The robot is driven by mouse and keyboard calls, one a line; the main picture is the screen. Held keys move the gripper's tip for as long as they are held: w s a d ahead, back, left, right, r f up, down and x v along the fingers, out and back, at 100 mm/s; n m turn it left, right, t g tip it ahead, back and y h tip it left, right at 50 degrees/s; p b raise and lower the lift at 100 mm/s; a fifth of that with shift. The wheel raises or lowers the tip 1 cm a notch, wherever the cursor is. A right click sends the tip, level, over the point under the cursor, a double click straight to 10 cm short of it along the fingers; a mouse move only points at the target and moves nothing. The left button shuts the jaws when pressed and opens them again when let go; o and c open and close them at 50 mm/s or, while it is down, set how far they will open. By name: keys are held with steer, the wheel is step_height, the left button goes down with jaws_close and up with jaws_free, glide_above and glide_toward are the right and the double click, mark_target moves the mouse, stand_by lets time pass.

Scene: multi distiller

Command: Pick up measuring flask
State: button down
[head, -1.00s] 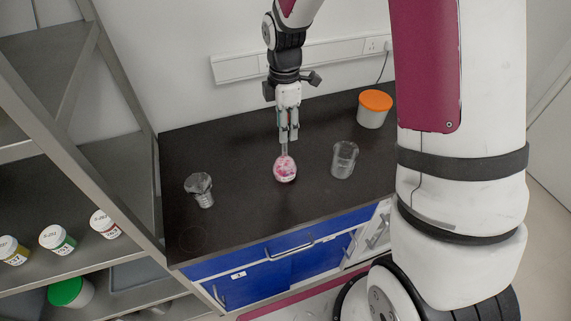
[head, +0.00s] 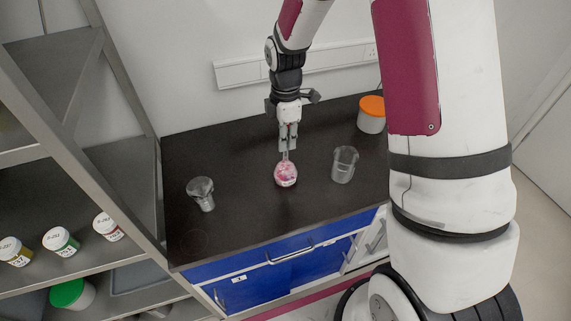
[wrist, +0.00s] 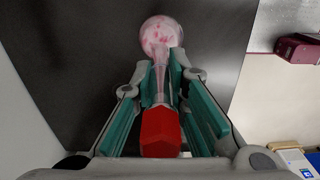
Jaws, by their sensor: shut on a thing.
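The measuring flask (head: 286,175) has a round bulb with pink and white contents and a narrow neck pointing up. It is at the middle of the black bench top in the head view. My gripper (head: 288,146) points down over it and is shut on its neck. In the wrist view the flask's bulb (wrist: 161,36) lies beyond the fingertips, and a red stopper (wrist: 160,132) sits between the fingers of my gripper (wrist: 167,84). I cannot tell whether the bulb touches the bench.
On the black bench (head: 240,220), a clear beaker (head: 344,165) stands right of the flask and a conical glass (head: 202,193) stands left. A white tub with an orange lid (head: 372,113) is at the back right. A metal shelf (head: 120,180) with several jars borders the left side.

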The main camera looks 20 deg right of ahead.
steer(key=shift+w+r+b, duration=0.1)
steer(key=shift+r+b, duration=0.35)
steer(key=shift+r, duration=1.2)
steer(key=shift+s+r, duration=0.15)
steer(key=shift+s, duration=0.25)
steer(key=s+r, duration=0.1)
steer(key=s, duration=1.4)
steer(key=shift+s+r, duration=0.2)
steer(key=shift+w+r, duration=0.1)
steer(key=shift+r, duration=0.05)
